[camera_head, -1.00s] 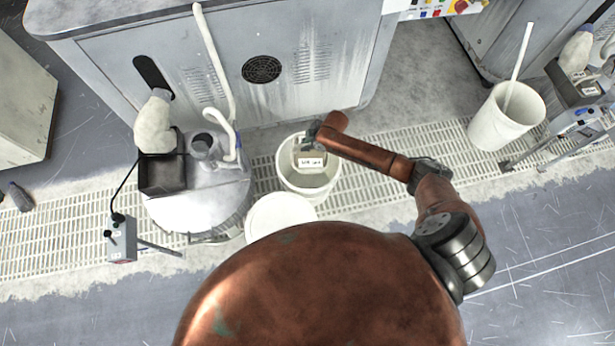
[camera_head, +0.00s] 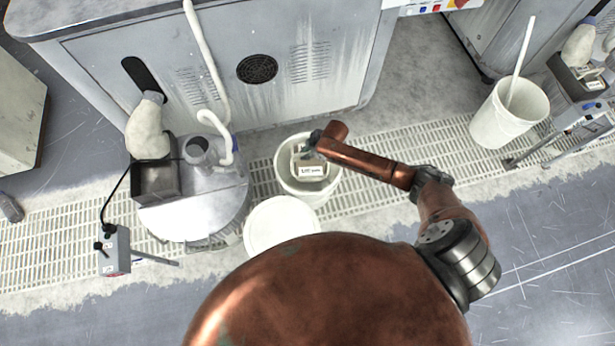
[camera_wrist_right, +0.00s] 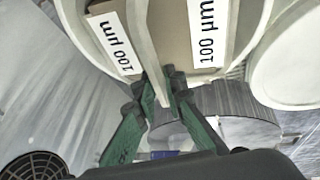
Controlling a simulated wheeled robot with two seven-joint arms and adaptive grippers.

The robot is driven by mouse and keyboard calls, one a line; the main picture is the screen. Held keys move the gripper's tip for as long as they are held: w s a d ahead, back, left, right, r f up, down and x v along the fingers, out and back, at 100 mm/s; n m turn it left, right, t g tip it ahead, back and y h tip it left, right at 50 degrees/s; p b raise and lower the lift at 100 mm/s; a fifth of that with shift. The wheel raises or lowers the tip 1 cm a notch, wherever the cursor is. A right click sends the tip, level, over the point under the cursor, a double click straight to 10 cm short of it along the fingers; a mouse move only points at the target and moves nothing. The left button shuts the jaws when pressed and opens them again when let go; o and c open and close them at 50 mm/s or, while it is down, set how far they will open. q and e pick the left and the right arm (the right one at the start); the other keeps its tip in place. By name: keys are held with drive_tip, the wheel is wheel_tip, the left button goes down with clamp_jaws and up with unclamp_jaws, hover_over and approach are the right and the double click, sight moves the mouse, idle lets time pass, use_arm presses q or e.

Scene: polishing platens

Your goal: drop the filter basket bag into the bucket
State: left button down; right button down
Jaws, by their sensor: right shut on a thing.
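The filter basket bag (camera_head: 311,170) is a pale box-like piece with a white label. In the wrist view its labels (camera_wrist_right: 208,35) read 100 µm. My right gripper (camera_head: 312,146) is shut on its light rim or handle strip; the green fingers (camera_wrist_right: 160,92) pinch it in the wrist view. The white bucket (camera_head: 327,190) stands on the grating below. From above, the bag lies within the bucket's opening; how deep it hangs I cannot tell. My left gripper is not in view.
A white lid (camera_head: 281,226) lies in front of the bucket. A metal drum (camera_head: 190,214) with a hose stands to the left. A grey machine cabinet (camera_head: 290,75) is behind. Another white bucket (camera_head: 493,122) holding a stick stands at the right.

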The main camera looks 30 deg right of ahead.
drive_tip(key=c, duration=1.9)
unclamp_jaws()
drive_tip(key=shift+c, duration=0.2)
drive_tip(key=v, duration=1.2)
